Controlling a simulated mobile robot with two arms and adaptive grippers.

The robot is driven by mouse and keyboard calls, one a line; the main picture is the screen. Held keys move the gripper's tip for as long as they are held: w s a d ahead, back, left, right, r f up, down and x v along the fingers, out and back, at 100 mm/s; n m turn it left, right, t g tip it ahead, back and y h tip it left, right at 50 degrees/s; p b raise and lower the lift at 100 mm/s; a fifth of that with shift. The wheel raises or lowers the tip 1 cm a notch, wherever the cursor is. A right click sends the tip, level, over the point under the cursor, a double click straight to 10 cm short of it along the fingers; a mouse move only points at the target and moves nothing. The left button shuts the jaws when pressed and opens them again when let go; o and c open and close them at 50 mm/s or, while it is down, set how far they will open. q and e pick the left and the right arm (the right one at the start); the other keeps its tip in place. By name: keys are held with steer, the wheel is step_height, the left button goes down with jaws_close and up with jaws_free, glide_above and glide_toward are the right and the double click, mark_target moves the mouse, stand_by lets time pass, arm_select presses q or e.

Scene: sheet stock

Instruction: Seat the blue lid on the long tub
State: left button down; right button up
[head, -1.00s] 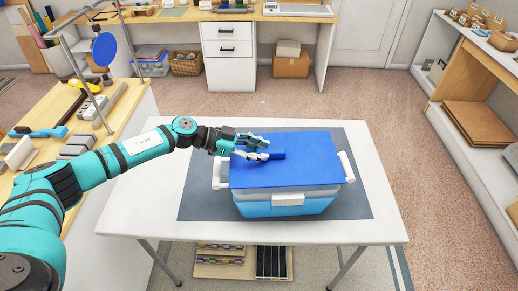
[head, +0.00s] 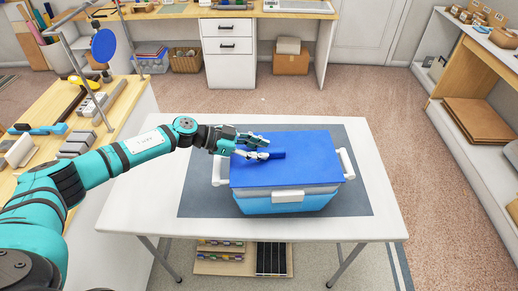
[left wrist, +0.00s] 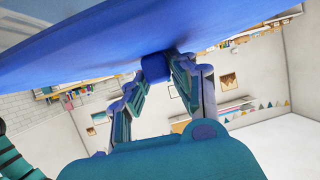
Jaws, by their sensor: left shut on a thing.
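The long tub (head: 285,205) is blue with a pale rim band, a white front latch and white side handles. It stands on the dark grey mat (head: 205,200) on a white table. The flat blue lid (head: 300,175) lies over the top of the tub, roughly lined up with it. I cannot tell whether it is fully down on the rim. My left gripper (head: 265,148) is shut on the lid's raised blue grip (head: 279,154). In the left wrist view the grip (left wrist: 155,68) sits between the fingers, with the lid (left wrist: 90,62) spread above. My right gripper is not in view.
The white table (head: 140,205) has bare room left and right of the mat. A wooden bench (head: 115,120) with tools stands at the left. A shelf unit (head: 455,75) stands at the right, and a white drawer unit (head: 228,60) at the back.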

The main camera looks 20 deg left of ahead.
arm_select(q)
steer(key=shift+f, duration=0.75)
steer(key=shift+f, duration=0.15)
stand_by(0.6)
steer(key=shift+f, duration=0.2)
steer(key=c, duration=1)
jaws_free()
steer(key=shift+o, duration=0.2)
